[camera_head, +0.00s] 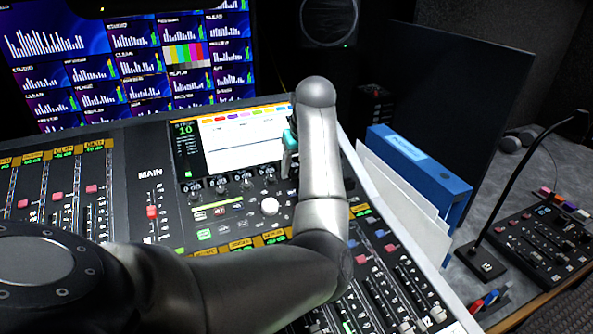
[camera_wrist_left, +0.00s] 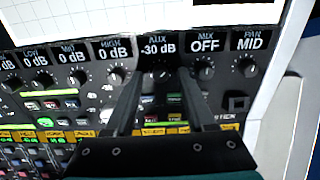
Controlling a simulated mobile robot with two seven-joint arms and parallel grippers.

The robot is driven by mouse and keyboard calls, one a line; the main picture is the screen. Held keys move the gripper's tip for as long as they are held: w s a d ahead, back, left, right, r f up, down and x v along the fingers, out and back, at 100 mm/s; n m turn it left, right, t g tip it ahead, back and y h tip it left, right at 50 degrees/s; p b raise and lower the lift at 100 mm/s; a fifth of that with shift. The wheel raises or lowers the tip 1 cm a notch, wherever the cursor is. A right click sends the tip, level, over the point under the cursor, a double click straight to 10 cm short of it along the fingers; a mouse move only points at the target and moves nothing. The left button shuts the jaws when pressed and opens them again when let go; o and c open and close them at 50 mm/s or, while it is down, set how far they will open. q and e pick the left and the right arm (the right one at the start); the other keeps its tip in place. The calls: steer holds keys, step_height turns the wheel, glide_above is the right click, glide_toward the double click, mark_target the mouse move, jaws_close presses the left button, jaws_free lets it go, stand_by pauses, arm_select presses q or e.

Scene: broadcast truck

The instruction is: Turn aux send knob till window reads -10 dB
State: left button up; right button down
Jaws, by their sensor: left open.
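The aux window (camera_wrist_left: 157,47) reads -30 dB in the left wrist view. The aux send knob (camera_wrist_left: 159,73) is the dark round knob just below it. My left gripper (camera_wrist_left: 160,76) is open, with one dark finger on each side of the aux knob. I cannot tell whether the fingertips touch it. In the head view my left gripper (camera_head: 287,168) shows only in part, with a teal piece, beside the console screen's right edge; my own forearm hides the rest and the aux knob. My right gripper is not in view.
Neighbouring knobs sit close by, under the high window (camera_wrist_left: 112,50) and the mix window (camera_wrist_left: 204,42). The console screen (camera_head: 243,139) rises behind. A blue binder (camera_head: 420,170) and papers stand right of the console. A gooseneck microphone (camera_head: 512,187) is farther right.

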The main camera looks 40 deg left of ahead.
arm_select(q)
steer(key=shift+a+f, duration=0.1)
steer(key=shift+f, duration=0.1)
jaws_close()
stand_by(0.4)
